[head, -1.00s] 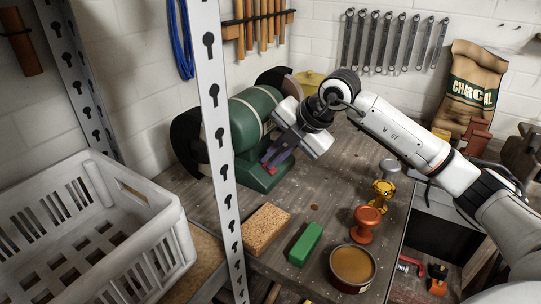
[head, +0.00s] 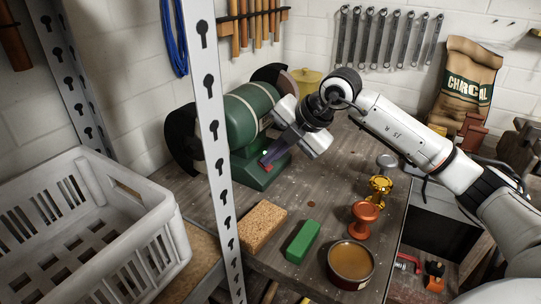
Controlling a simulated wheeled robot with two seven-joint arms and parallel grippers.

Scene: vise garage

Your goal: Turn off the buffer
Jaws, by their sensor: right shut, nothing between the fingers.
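The green buffer (head: 243,118) stands on the workbench against the back wall, with a dark wheel at each end. A small green light (head: 264,153) and a red switch part (head: 267,167) show on the front of its base. My right gripper (head: 268,160) is shut and empty, reaching in from the right with its fingertips at the base's front. The fingertips cover part of the switch area, and I cannot tell whether they touch it. My left gripper is not in view.
A metal post (head: 214,130) stands in front of the buffer's left part. A white crate (head: 150,230) is at left. A tan block (head: 262,228), a green block (head: 303,241), a round tin (head: 351,284) and an orange knob (head: 364,219) sit on the bench front.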

